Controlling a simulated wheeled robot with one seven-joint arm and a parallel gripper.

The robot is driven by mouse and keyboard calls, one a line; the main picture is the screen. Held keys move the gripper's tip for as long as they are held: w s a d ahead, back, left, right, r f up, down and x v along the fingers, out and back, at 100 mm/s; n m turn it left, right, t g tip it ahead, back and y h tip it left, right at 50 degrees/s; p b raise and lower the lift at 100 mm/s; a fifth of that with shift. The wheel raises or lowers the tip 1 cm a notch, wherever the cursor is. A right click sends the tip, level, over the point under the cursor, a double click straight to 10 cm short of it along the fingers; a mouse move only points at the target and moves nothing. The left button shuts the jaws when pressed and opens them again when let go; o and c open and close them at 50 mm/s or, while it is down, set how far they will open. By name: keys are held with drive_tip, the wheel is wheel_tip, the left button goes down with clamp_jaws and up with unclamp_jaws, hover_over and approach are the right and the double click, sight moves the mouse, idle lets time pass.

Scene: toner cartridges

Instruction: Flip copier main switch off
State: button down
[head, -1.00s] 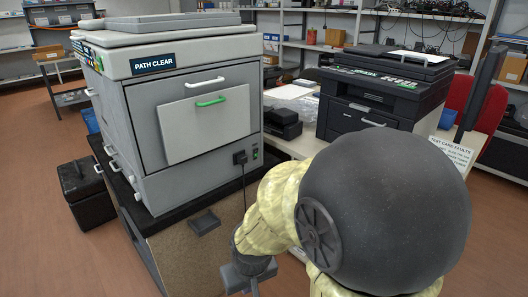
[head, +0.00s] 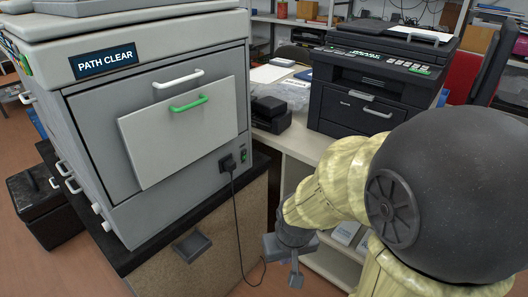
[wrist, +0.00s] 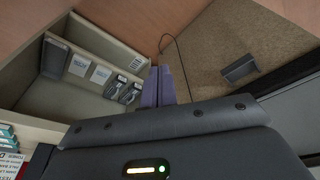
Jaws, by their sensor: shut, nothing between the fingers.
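The grey copier (head: 150,215) with a "PATH CLEAR" sign stands on a dark-topped cabinet at the left of the head view. Its main switch appears to be the small switch with green on it (head: 243,155), low on the right of the copier's front, beside a black plug (head: 227,163). I cannot tell the switch's position. My gripper (head: 296,281) is lower and to the right of the switch, apart from the copier. In the wrist view its fingers (wrist: 165,85) are together and empty. The switch is not visible in the wrist view.
A cord (head: 239,225) hangs from the plug in front of the cabinet (head: 210,255), which has a grey handle (head: 192,246). A black printer (head: 370,90) stands on a bench at the right. Open shelves (wrist: 85,75) with small items show in the wrist view.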

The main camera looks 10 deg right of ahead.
drive_tip(key=shift+w, duration=0.1)
idle(0.3)
drive_tip(key=w+d+n+t+y+b, duration=0.1)
drive_tip(key=w+d+n+t+y, duration=0.1)
drive_tip(key=w+n, duration=0.6)
drive_tip(key=w+d+f+n+t+y+b, duration=0.1)
drive_tip(key=w+d+n+t+y, duration=0.2)
drive_tip(key=w+n+t+y, duration=0.2)
drive_tip(key=w+d+f+n+t+y+b, duration=0.1)
drive_tip(key=w+d+n+t+y, duration=0.2)
drive_tip(key=w+n, duration=0.9)
drive_tip(key=w+t+y, duration=0.1)
drive_tip(key=w+t, duration=0.2)
drive_tip(key=w, duration=0.1)
drive_tip(key=shift+d+f, duration=0.15)
drive_tip(key=shift+f, duration=0.1)
drive_tip(key=shift+w, duration=0.2)
